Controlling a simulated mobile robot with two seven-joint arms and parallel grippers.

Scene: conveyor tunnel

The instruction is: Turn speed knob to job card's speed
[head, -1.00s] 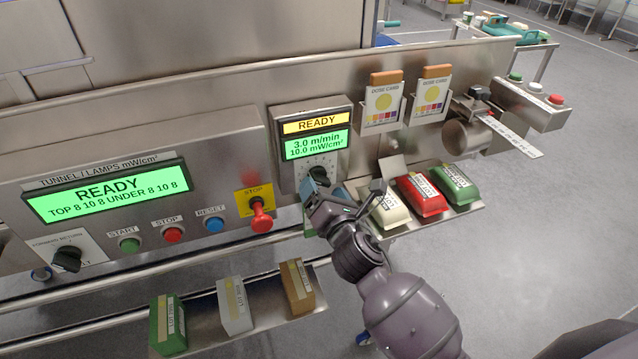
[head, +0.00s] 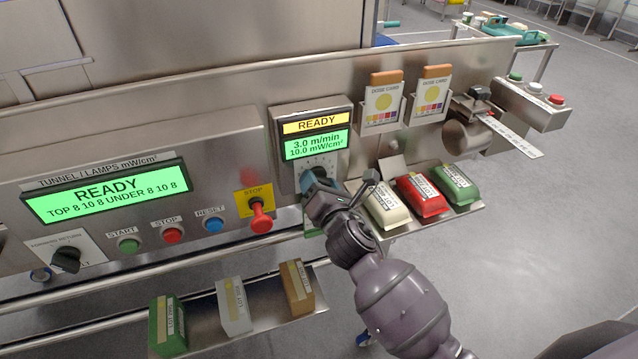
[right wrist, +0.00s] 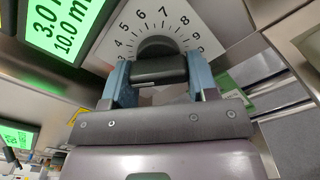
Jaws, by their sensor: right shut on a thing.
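The speed knob (right wrist: 158,68) is dark and sits on a white dial plate (right wrist: 180,22) with numbers from about 3 to 9. In the head view the dial (head: 322,165) is below a green display (head: 316,144) reading 3.0 m/min and 10.0 mW/cm². My right gripper (right wrist: 158,80) is shut on the knob, a blue finger on each side of it. In the head view my right gripper (head: 316,185) covers most of the knob. The knob's pointer is hidden. I cannot pick out a job card with a readable speed. My left gripper is not in view.
A red stop button (head: 261,216) sticks out left of the dial. A shelf with white, red and green packs (head: 422,197) is close to the right of my gripper. A lower shelf holds more packs (head: 235,306). Dose cards (head: 382,103) stand in holders above right.

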